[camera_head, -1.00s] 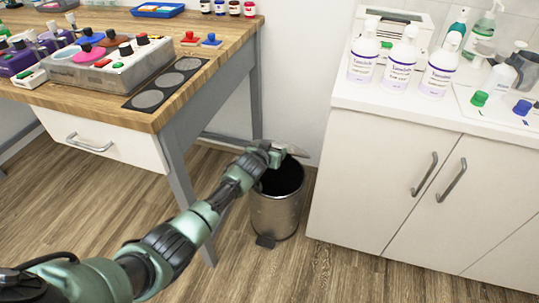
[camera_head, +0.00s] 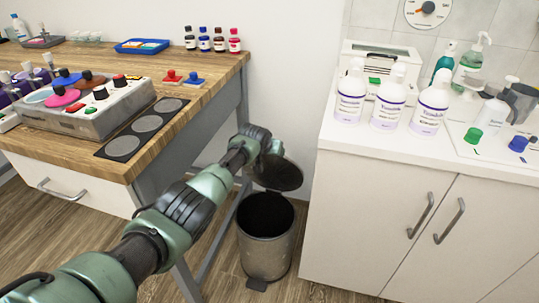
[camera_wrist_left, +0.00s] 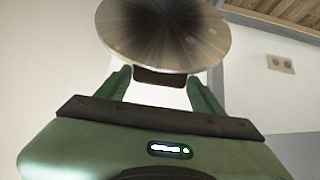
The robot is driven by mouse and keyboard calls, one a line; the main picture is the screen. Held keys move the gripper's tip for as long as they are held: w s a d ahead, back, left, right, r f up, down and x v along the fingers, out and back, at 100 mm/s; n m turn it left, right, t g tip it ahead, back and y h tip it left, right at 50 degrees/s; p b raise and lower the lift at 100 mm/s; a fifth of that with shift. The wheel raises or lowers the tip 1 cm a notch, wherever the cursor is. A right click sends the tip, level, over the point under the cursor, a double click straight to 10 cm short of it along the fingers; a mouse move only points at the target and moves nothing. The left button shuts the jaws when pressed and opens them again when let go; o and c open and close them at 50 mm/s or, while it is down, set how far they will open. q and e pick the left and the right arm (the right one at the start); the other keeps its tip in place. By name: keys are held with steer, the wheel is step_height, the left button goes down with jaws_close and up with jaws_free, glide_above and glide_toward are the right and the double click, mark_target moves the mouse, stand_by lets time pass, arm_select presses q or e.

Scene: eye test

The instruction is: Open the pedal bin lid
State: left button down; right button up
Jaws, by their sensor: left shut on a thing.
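The pedal bin (camera_head: 266,250) is a grey metal cylinder standing on the floor between the bench and the white cabinet. Its dark mouth is uncovered. Its round lid (camera_head: 277,175) is raised and tilted above the back of the mouth, dark side towards me. My left gripper (camera_head: 270,151) is at the lid's upper edge and partly hides it. In the left wrist view, the lid's shiny metal face (camera_wrist_left: 165,32) fills the top middle. There, my left gripper (camera_wrist_left: 160,79) is shut on the lid at its dark edge piece. My right gripper is not in view.
The wooden bench (camera_head: 205,93) with its grey leg is close left of the bin. The white cabinet (camera_head: 365,215) is close on the right, with several bottles on top. A pedal (camera_head: 257,284) sits at the bin's front foot. A wall is behind.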

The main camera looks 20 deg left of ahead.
arm_select(q)
steer(key=shift+w+f, duration=0.1)
steer(key=shift+f, duration=0.05)
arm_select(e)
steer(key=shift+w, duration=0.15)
arm_select(q)
steer(key=c, duration=0.6)
jaws_free()
steer(key=o, duration=0.4)
steer(key=shift+f, duration=0.1)
